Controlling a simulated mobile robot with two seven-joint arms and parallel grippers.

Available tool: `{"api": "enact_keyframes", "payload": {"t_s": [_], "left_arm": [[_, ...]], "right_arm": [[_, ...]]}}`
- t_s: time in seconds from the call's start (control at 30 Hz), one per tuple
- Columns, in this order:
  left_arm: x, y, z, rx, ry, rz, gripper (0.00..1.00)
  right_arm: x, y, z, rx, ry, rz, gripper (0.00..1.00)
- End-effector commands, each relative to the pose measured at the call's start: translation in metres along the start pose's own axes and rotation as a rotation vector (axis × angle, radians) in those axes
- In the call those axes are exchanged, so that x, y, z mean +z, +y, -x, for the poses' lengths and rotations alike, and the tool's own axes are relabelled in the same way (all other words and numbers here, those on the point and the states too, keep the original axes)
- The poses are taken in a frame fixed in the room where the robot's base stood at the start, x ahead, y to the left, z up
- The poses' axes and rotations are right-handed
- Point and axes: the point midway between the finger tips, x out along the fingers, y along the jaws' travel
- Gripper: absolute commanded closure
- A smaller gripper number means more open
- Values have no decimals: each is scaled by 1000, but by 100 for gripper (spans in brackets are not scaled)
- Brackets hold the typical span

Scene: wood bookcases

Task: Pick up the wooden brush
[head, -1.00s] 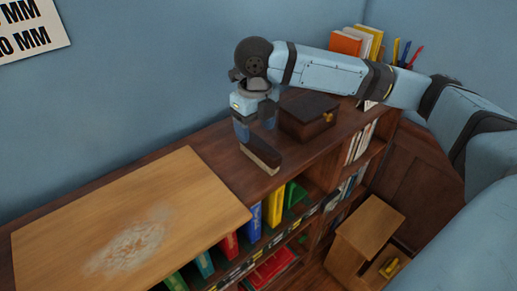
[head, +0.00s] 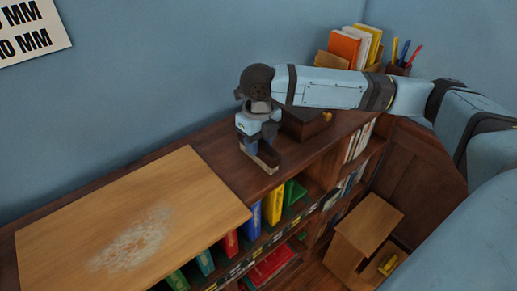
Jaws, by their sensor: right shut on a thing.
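The wooden brush (head: 265,160) is a dark block with a lighter strip along its lower side. It is at the bookcase top (head: 230,172), to the right of the light board. My right gripper (head: 259,146) points down at it, with its fingers around the brush, and is shut on it. The fingers cover part of the brush. I cannot tell whether the brush still touches the wood. My left gripper is not in view.
A light wooden board (head: 190,215) with a whitish dusty patch lies to the left. A dark wooden box (head: 303,124) stands just right behind my gripper. Books (head: 355,45) and a pen cup (head: 399,69) are at the back right. Shelves with folders are below.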

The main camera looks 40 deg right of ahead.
Motion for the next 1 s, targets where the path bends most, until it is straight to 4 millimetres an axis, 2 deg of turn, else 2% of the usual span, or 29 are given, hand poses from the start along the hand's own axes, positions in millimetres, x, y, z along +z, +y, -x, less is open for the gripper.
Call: {"api": "enact_keyframes", "payload": {"t_s": [0.27,0.47,0.57,0.8,1.0], "left_arm": [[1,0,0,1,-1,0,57],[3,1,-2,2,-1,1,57],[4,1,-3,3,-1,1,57],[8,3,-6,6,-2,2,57],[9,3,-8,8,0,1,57]], "right_arm": [[0,0,4,1,-2,0,90],[1,0,26,1,-4,0,90],[1,0,47,0,-6,-1,90],[1,0,118,1,-7,0,90],[1,0,167,1,-5,0,90]]}}
